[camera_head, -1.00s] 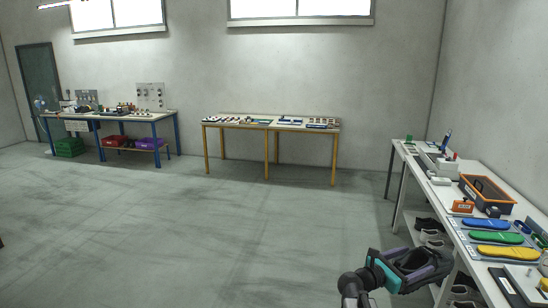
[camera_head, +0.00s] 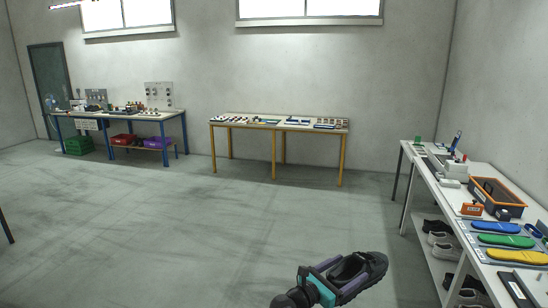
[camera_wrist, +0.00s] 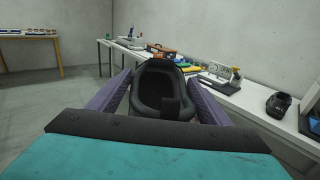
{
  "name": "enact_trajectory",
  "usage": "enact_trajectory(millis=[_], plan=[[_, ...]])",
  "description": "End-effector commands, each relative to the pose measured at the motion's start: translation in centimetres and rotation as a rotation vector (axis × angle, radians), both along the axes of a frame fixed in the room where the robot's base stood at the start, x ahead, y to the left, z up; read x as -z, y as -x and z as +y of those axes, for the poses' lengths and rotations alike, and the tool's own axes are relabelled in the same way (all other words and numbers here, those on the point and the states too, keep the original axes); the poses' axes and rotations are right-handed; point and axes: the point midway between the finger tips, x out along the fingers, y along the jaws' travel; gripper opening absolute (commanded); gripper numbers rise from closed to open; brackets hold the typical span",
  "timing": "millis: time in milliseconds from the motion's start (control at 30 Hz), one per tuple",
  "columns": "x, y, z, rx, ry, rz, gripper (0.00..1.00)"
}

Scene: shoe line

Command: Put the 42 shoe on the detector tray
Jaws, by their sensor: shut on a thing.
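My gripper (camera_head: 328,284) is shut on a black shoe (camera_head: 362,271) and holds it in the air over the floor, left of the right-hand table. In the wrist view the shoe (camera_wrist: 160,88) sits between the purple fingers of the gripper (camera_wrist: 160,100), with its opening facing the camera. No size number can be read on it. I cannot tell which thing on the tables is the detector tray.
The right-hand table (camera_head: 450,200) bears blue, green and yellow soles, an orange-rimmed bin (camera_head: 497,195) and small devices. Shoes stand on its lower shelf. Another dark shoe (camera_wrist: 279,104) is on the table in the wrist view. The middle floor is clear.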

Motion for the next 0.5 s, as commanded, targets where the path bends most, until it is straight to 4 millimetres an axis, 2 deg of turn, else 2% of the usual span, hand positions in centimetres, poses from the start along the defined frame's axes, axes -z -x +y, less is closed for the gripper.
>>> enact_trajectory(millis=[100,333,500], plan=[[0.0,0.5,2.4,-0.028,0.004,-0.002,0.19],[0.2,1.4,5.8,-0.067,0.007,-0.004,0.19],[2.0,1.4,5.8,-0.065,0.006,-0.005,0.19]])
